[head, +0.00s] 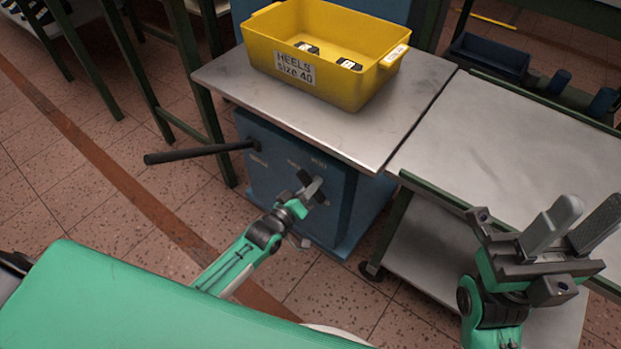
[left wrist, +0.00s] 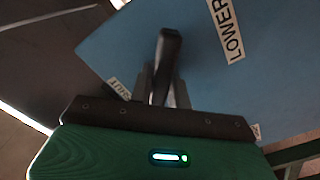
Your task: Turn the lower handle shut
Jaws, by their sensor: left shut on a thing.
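The lower handle (left wrist: 168,48) is a dark bar on the blue cabinet face (left wrist: 125,45). In the left wrist view it stands between the fingers of my left gripper (left wrist: 166,88), which is shut on it. A white "LOWER" label (left wrist: 227,30) is to its right, and a smaller label (left wrist: 119,88), perhaps "SHUT", is at lower left. In the head view my left gripper (head: 310,192) is at the front of the blue cabinet (head: 262,185) and hides much of the handle. My right gripper (head: 572,232) is open and empty at the right.
A long black lever (head: 200,151) sticks out left from the cabinet. A yellow "HEELS size 40" crate (head: 345,85) with dark pieces inside stands on the grey top (head: 235,80). A bare bench (head: 500,130) adjoins at right.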

